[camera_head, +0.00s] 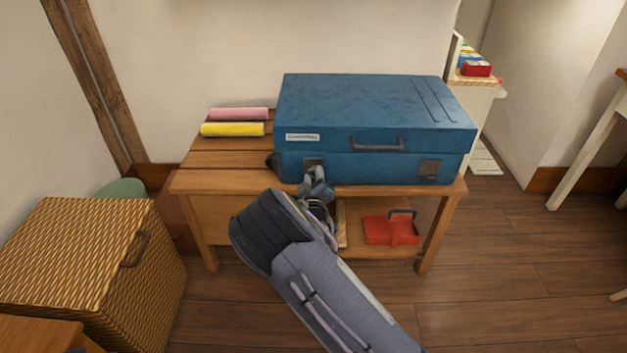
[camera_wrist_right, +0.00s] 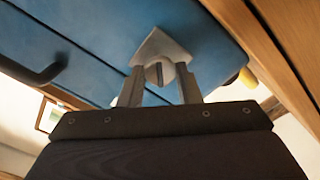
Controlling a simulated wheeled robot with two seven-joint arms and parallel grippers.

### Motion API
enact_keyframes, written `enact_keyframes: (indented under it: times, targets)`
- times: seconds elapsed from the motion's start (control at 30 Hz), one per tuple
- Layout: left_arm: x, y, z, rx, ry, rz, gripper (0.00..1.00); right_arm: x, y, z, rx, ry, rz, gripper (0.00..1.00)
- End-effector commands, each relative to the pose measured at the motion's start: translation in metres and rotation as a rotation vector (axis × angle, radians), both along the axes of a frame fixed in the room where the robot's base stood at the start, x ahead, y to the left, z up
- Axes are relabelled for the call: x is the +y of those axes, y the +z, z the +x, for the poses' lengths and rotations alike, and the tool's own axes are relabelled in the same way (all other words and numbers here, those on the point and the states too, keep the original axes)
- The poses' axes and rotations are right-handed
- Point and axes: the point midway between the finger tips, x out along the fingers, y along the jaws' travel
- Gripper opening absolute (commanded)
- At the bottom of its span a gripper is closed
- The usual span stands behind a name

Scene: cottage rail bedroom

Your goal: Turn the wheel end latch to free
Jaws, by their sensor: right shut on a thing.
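A blue suitcase (camera_head: 373,130) lies shut on a wooden slatted table, with a dark handle (camera_head: 377,144) on its front. In the right wrist view the gripper (camera_wrist_right: 160,82) is shut on the latch's round slotted knob (camera_wrist_right: 161,73), one finger on each side. A grey pointed plate (camera_wrist_right: 162,47) sits at the knob. A dark wheel (camera_head: 271,161) shows at the case's left end. My left gripper is not in view.
The wooden table (camera_head: 230,181) holds pink (camera_head: 238,114) and yellow (camera_head: 232,129) rolls left of the case. A red box (camera_head: 391,230) is on its lower shelf. A wicker basket (camera_head: 80,260) stands at left. Floor at right is clear.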

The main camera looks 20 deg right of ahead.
Motion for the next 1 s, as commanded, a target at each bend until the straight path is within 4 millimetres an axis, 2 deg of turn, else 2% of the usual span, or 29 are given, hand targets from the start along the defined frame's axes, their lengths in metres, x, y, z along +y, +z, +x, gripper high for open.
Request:
enact_keyframes:
  times: [0.6, 1.0]
  targets:
    - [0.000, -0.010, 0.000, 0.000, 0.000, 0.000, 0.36, 0.001, -0.001, 0.000, 0.156, 0.002, -0.544, 0.08]
    - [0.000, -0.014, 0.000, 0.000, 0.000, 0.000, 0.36, 0.001, 0.000, 0.000, 0.216, 0.001, -0.751, 0.08]
